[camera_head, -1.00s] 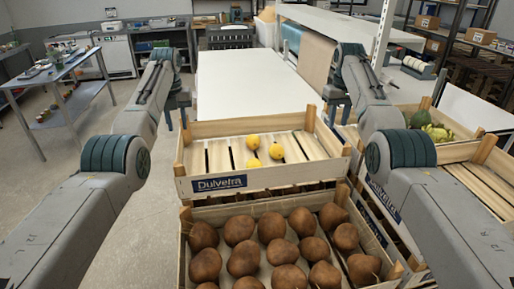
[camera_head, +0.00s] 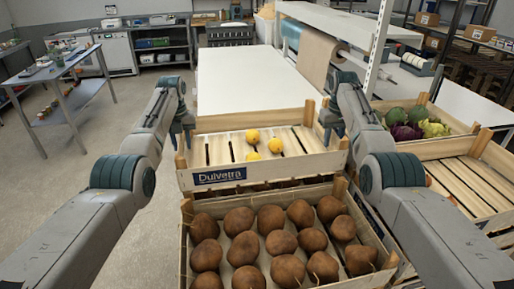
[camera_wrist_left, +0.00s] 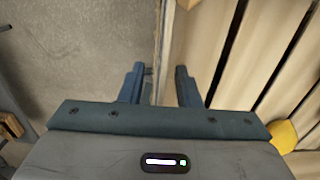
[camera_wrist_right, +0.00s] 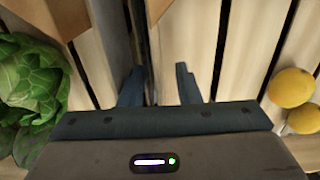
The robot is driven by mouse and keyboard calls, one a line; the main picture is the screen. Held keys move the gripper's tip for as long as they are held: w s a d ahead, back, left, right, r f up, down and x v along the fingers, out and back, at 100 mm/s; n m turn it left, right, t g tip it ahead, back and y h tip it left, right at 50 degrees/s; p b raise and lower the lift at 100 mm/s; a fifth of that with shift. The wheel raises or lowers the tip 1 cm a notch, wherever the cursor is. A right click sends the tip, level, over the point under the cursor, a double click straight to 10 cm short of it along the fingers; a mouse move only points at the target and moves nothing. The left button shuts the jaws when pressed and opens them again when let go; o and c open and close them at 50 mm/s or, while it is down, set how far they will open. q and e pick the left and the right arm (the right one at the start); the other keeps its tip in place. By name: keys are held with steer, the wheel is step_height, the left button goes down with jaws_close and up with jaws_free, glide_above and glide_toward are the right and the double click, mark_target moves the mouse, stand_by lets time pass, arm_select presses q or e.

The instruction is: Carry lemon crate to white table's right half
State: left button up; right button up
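The lemon crate (camera_head: 262,172) is a slatted pale wooden box with a "Dulvetra" label. It holds three yellow lemons (camera_head: 275,146) and sits on top of a crate of brown round produce. My left gripper (camera_head: 183,138) is at its left end; in the left wrist view the open fingers (camera_wrist_left: 160,86) stand on either side of the end wall. My right gripper (camera_head: 331,134) is at its right end; in the right wrist view the open fingers (camera_wrist_right: 158,86) also straddle the wall. Contact cannot be told. The white table (camera_head: 240,78) lies directly behind, its visible top bare.
The brown produce crate (camera_head: 187,232) is nearest to me. To the right stand an empty-looking crate (camera_head: 470,180) and one with green and purple vegetables (camera_head: 415,122). A shelf post (camera_head: 378,45) rises right of the table. The floor at left is open, with a metal side table (camera_head: 60,72).

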arm_select(q)
steer(key=shift+f, duration=0.35)
arm_select(e)
steer(key=shift+f, duration=0.35)
arm_select(q)
steer(key=shift+w+f, duration=0.2)
steer(key=shift+f, duration=0.1)
arm_select(e)
steer(key=shift+w+f, duration=0.15)
steer(key=shift+f, duration=0.15)
arm_select(q)
steer(key=shift+s+r, duration=0.1)
jaws_close()
arm_select(e)
steer(key=shift+r, duration=0.1)
jaws_close()
arm_select(q)
steer(key=shift+r, duration=0.1)
